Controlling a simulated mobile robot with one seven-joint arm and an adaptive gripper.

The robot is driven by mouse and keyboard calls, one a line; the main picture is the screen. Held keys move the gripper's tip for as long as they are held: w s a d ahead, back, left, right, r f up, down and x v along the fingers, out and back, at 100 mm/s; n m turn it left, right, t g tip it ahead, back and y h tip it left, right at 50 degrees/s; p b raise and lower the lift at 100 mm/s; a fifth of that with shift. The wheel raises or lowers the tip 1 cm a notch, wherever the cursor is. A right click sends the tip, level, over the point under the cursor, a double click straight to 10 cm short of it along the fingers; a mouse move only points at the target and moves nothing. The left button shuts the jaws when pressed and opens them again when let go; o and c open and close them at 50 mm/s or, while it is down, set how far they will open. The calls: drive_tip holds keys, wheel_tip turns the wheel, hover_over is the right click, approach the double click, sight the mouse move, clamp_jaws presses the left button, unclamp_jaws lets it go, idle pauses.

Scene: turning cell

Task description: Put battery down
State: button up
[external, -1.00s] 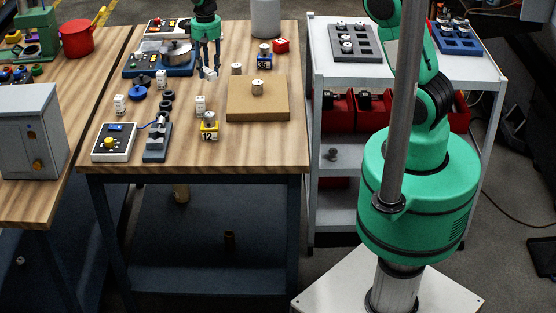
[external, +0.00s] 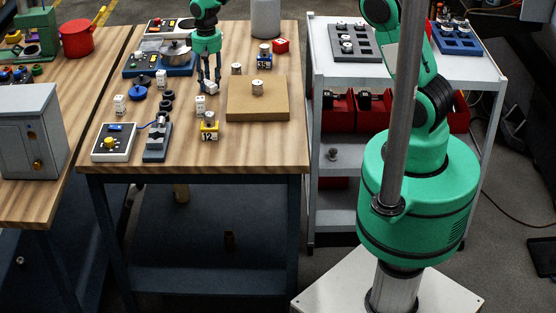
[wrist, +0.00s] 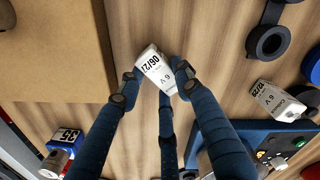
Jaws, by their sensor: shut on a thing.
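My gripper (external: 209,86) is over the middle of the wooden table, pointing down between the brown board and the black rings. It is shut on a white battery (wrist: 157,73), marked 06/27 and 6 V, which looks tilted between the fingertips in the wrist view. In the external view the held battery (external: 213,87) is a small white shape, partly hidden by the fingers. I cannot tell whether it touches the table. Other white batteries stand on the table: one (external: 200,104) just in front of my gripper, one (external: 161,77) behind left and one (external: 119,105) farther left.
The brown board (external: 245,108) with a metal piece lies right of my gripper. Black rings (external: 168,96) and a blue lid (external: 138,95) lie left. A yellow block marked 12 (external: 209,131) stands in front. Bare wood surrounds the fingertips.

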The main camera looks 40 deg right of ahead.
sight(206, 78)
drive_tip(key=shift+f, duration=0.2)
drive_tip(key=o, duration=1.3)
drive_tip(key=shift+o, duration=0.2)
drive_tip(key=shift+r, duration=0.2)
wheel_tip(206, 78, up, 12)
drive_tip(key=p, duration=0.1)
drive_tip(key=shift+p, duration=0.4)
